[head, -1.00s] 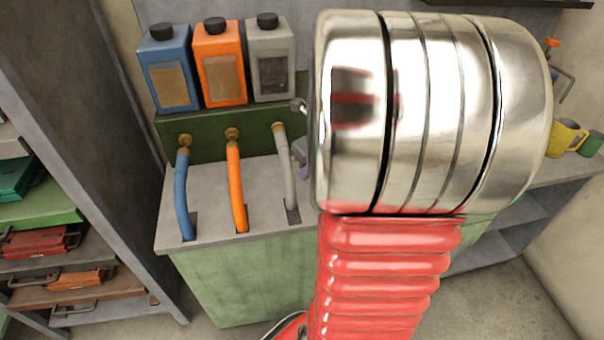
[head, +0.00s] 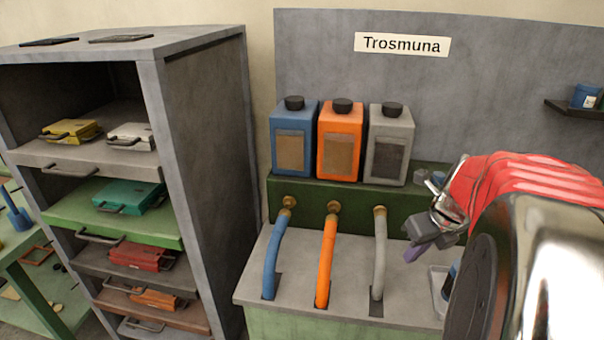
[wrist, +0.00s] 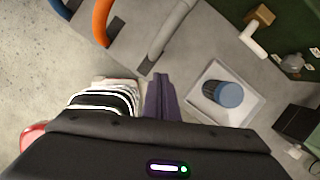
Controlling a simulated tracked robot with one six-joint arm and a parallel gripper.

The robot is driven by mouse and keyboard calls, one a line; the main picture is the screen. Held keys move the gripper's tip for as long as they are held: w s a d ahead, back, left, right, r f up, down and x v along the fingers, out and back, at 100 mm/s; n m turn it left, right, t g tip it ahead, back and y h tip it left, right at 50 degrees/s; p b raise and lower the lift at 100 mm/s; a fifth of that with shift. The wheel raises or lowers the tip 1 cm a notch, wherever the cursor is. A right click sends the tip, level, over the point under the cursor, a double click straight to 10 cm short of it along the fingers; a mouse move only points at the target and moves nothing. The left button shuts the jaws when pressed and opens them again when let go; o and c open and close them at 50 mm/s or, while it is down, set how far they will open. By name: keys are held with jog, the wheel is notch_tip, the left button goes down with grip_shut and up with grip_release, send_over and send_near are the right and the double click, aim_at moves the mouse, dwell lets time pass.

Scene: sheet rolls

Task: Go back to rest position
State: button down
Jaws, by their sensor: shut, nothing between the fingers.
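My gripper (head: 414,252) shows at the right of the head view, at the end of my red and chrome arm. It is in front of the grey-topped counter, just right of the grey hose (head: 380,255). Its purple fingers (wrist: 160,98) are together and empty in the wrist view. The gripper appears apart from both. My arm hides part of the tray in the head view.
Blue (head: 294,140), orange (head: 340,143) and grey (head: 388,147) jugs stand behind the blue (head: 276,255) and orange hoses (head: 327,262). A shelf unit (head: 205,150) with coloured cases stands at left. A small wall shelf (head: 572,108) holds a blue can at right.

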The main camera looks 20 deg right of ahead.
jog(key=s+a+r+m+t, duration=0.1)
jog(key=s+a+r+m, duration=0.1)
jog(key=a+m, duration=1.2)
jog(key=s+a+r+m, duration=0.3)
jog(key=a+m, duration=1.2)
jog(key=m, duration=0.5)
jog(key=shift+a+m+t, duration=0.15)
jog(key=shift+m+t, duration=0.25)
